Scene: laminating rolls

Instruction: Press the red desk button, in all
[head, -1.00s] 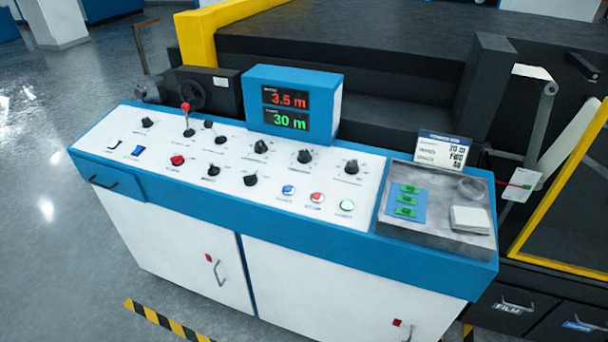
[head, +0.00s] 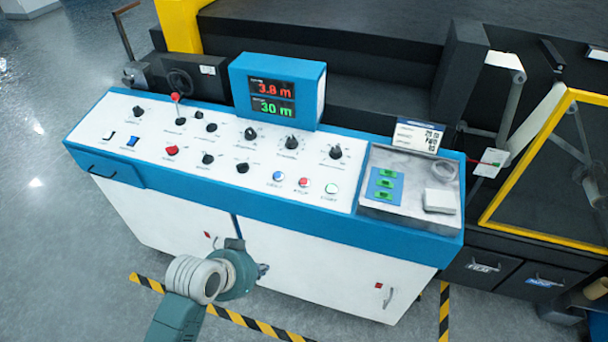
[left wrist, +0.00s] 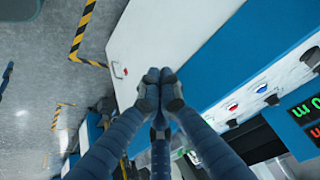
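The red desk button (head: 304,182) is a small round button near the front edge of the sloped white panel, between a blue button (head: 278,176) and a green button (head: 331,188). In the left wrist view the red button (left wrist: 233,107) shows to the right of my fingers. My left gripper (head: 263,269) is in front of the cabinet doors, below the panel and apart from the button; the wrist hides much of it. In the left wrist view its fingertips (left wrist: 161,76) are together with nothing visible between them. My right gripper is not in view.
A red mushroom-like knob (head: 171,150) and several black dials share the panel. A display box (head: 278,90) stands behind it, and a grey tray (head: 412,212) lies at its right. Open floor (head: 60,250) lies left of the desk.

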